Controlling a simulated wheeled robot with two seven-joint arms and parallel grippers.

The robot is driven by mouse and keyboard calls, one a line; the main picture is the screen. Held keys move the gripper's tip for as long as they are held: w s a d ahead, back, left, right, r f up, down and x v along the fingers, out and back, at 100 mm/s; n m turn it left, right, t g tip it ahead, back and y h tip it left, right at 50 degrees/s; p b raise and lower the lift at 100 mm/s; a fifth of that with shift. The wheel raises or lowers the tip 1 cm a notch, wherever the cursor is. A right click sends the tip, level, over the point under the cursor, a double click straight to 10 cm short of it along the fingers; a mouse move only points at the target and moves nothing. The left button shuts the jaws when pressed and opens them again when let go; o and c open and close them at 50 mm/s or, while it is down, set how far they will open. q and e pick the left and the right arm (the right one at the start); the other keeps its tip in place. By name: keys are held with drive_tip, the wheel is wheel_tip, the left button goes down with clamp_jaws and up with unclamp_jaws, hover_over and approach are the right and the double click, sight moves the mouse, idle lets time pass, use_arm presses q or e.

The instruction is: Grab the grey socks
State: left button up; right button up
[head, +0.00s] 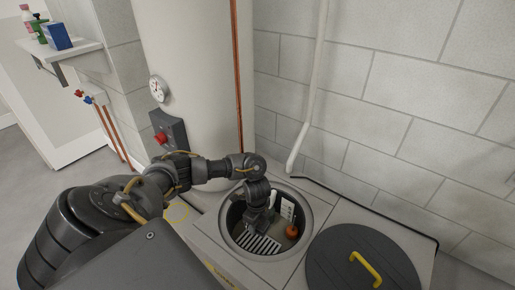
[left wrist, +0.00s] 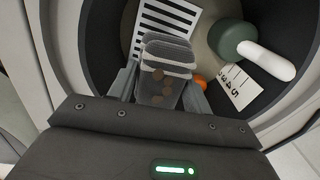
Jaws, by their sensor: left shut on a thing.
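In the left wrist view, a grey bundle with pale bands and brown spots (left wrist: 160,78), which looks like the grey socks, sits between the fingers of my left gripper (left wrist: 162,92). The fingers are shut on its two sides. In the head view my left gripper (head: 262,222) reaches down into the round opening of a tub (head: 229,226). The bundle cannot be made out there, as the gripper hides it. My right gripper is not in view.
Inside the tub are a black-and-white striped card (left wrist: 165,28), a numbered white card (left wrist: 238,88), an orange item (left wrist: 200,82), and a green-and-white object (left wrist: 265,60). A dark lid with a yellow handle (head: 330,262) lies right of the opening. A white tank (head: 195,70) stands behind.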

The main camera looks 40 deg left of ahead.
use_arm(q)
drive_tip(key=shift+r+p, duration=1.4)
drive_tip(key=shift+r, duration=0.4)
